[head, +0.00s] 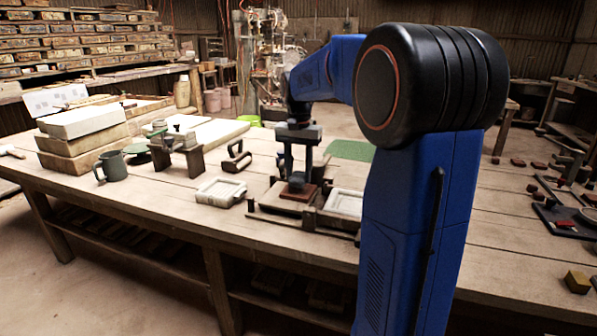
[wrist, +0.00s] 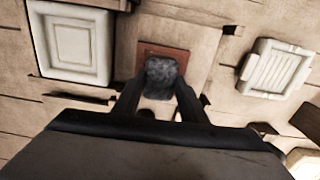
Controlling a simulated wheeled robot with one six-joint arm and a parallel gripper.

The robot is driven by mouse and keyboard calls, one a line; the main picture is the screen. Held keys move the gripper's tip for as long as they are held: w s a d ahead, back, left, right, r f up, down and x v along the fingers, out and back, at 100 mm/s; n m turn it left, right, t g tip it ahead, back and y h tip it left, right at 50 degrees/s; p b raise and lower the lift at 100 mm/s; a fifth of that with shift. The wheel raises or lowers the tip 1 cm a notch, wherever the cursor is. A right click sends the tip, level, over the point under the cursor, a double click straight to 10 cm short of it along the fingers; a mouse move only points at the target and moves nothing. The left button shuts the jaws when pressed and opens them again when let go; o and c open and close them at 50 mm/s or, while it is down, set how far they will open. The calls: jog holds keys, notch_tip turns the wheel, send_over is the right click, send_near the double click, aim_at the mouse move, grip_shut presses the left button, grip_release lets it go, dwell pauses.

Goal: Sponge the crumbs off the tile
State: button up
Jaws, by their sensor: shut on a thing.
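My gripper (head: 297,172) points down over the bench and is shut on a grey sponge (wrist: 160,78). I cannot make out any crumbs on the tile's visible part.
A white framed mould (head: 345,203) stands right of the tile, and another white mould (head: 221,192) stands to its left. A dark-handled tool (head: 236,157), a grey mug (head: 112,166) and stacked blocks (head: 84,137) are further left. A green mat (head: 350,150) lies behind.

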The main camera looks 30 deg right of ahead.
jog(key=shift+f, duration=0.95)
jog(key=shift+d, duration=0.1)
jog(key=shift+d, duration=0.8)
jog(key=shift+s, duration=0.1)
jog(key=shift+a, duration=0.1)
jog(key=shift+s+a, duration=0.8)
jog(key=shift+a, duration=0.15)
jog(key=shift+a, duration=0.1)
